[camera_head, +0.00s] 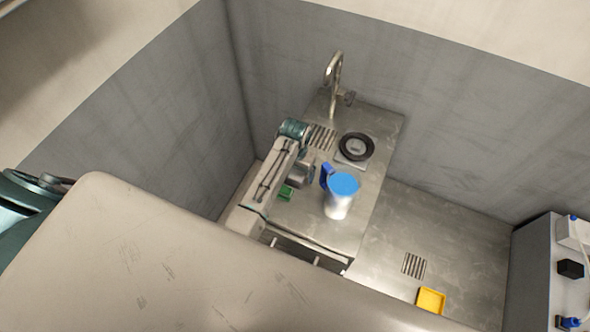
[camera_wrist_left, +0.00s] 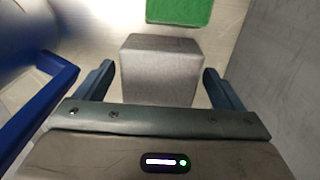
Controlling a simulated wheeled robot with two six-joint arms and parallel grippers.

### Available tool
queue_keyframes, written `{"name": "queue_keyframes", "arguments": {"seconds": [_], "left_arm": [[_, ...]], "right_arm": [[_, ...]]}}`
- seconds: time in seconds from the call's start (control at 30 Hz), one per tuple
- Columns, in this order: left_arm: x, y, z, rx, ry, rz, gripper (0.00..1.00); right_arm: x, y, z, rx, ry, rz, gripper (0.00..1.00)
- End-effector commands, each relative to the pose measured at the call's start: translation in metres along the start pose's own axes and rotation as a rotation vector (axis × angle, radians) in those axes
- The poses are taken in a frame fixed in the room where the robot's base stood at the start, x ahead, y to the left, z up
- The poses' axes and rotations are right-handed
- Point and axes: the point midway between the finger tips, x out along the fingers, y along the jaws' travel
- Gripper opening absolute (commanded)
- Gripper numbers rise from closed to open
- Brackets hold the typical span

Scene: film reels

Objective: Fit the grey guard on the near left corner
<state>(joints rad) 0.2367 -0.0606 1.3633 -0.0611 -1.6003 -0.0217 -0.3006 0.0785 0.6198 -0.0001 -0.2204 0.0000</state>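The grey guard (camera_wrist_left: 160,78) shows in the left wrist view as a plain grey block. My left gripper (camera_wrist_left: 160,90) is open, with one finger on each side of the block and narrow gaps visible. I cannot tell how far down the fingers reach. In the head view my left arm reaches over the left side of the metal table (camera_head: 325,238), and its wrist hides the grey guard. The table's near left corner is hidden behind my arm. My right gripper is not in view.
A jug with a blue lid (camera_head: 343,184) and blue handle (camera_wrist_left: 42,98) stands close beside my left gripper. A green piece (camera_head: 286,192) lies near it. A black ring (camera_head: 356,147) and a tap (camera_head: 333,78) are farther back. A yellow tray (camera_head: 430,300) lies at lower right.

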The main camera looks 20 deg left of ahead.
Motion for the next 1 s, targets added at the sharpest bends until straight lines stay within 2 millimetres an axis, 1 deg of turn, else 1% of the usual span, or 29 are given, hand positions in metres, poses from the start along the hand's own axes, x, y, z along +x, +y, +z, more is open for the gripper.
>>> {"name": "queue_keyframes", "arguments": {"seconds": [0.17,0.27,0.33,0.47,0.6,0.7,0.73,0.8,0.87,0.9,0.97,1.0], "left_arm": [[-0.002,0.0,0.0,0.0,0.001,0.0,0.9],[-0.008,0.0,-0.001,0.0,0.003,0.0,0.9],[-0.017,0.0,-0.001,0.0,0.005,0.0,0.9],[-0.042,0.0,-0.002,0.0,0.008,0.001,0.9],[-0.074,0.001,-0.001,0.001,0.007,0.001,0.9],[-0.093,0.0,-0.001,0.0,0.005,0.001,0.9],[-0.098,0.0,-0.001,0.0,0.005,0.001,0.9],[-0.111,0.0,-0.001,0.0,0.004,0.0,0.9],[-0.116,0.0,-0.001,0.0,0.002,0.0,0.9],[-0.118,0.0,-0.001,0.0,0.002,0.0,0.94],[-0.114,0.0,-0.002,0.0,0.0,0.0,0.94],[-0.109,-0.001,-0.005,0.0,-0.001,0.001,0.94]], "right_arm": [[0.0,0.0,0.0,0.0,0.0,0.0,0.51],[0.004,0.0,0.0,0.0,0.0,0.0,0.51],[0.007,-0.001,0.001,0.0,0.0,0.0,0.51],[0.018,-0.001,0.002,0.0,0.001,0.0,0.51],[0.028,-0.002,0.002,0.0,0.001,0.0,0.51],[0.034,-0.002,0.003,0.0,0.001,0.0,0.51],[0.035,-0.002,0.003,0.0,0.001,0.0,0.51],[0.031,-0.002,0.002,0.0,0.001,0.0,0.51],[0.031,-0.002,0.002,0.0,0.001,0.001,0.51],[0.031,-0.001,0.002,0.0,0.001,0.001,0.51],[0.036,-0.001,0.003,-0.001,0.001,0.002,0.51],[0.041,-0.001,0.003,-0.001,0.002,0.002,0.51]]}}
